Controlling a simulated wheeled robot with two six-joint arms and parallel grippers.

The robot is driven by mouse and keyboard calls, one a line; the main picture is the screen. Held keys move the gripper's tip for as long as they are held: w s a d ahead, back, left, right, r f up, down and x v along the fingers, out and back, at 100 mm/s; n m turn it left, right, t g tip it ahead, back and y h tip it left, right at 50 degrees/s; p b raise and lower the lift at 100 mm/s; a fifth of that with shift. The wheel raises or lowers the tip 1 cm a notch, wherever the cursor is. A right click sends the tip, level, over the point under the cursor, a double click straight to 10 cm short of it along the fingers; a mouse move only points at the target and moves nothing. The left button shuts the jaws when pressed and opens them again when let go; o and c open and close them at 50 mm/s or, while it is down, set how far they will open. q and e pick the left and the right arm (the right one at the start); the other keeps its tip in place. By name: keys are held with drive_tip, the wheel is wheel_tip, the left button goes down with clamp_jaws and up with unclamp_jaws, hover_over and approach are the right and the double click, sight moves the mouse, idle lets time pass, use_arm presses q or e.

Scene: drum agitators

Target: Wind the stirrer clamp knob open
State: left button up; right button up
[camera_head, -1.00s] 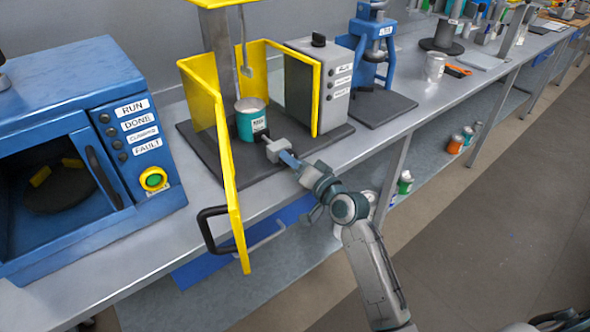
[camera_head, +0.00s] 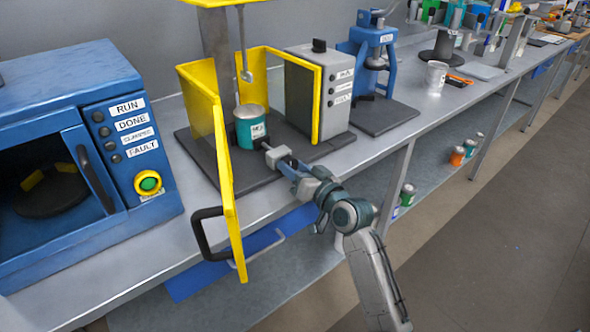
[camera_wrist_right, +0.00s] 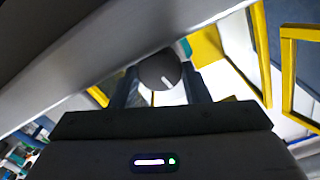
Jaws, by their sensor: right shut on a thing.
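The stirrer stand has a grey column, a thin hanging stirrer rod (camera_head: 242,45) and a dark base plate. A teal can (camera_head: 250,128) with a white label stands on the plate below the rod. The clamp knob (camera_wrist_right: 158,71) is dark and round with a white mark, and shows between the fingers in the right wrist view. My right gripper (camera_head: 268,150) reaches in at the can's front right and is shut on the knob. In the head view the knob is small and mostly hidden by the fingers. My left gripper is not in view.
Yellow guard panels (camera_head: 232,195) stand open around the can, one with a black handle (camera_head: 207,235) past the bench edge. A grey control box (camera_head: 330,85) stands right of the can. A blue machine (camera_head: 75,130) fills the left. A blue press (camera_head: 378,55) stands farther right.

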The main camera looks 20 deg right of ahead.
drive_tip(key=shift+f, duration=0.1)
drive_tip(key=o, duration=1)
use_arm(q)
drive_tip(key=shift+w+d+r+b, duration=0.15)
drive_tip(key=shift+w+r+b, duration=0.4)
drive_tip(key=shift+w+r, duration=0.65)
use_arm(e)
drive_tip(key=v, duration=1)
drive_tip(key=shift+s+d, duration=0.15)
drive_tip(key=shift+s, duration=0.25)
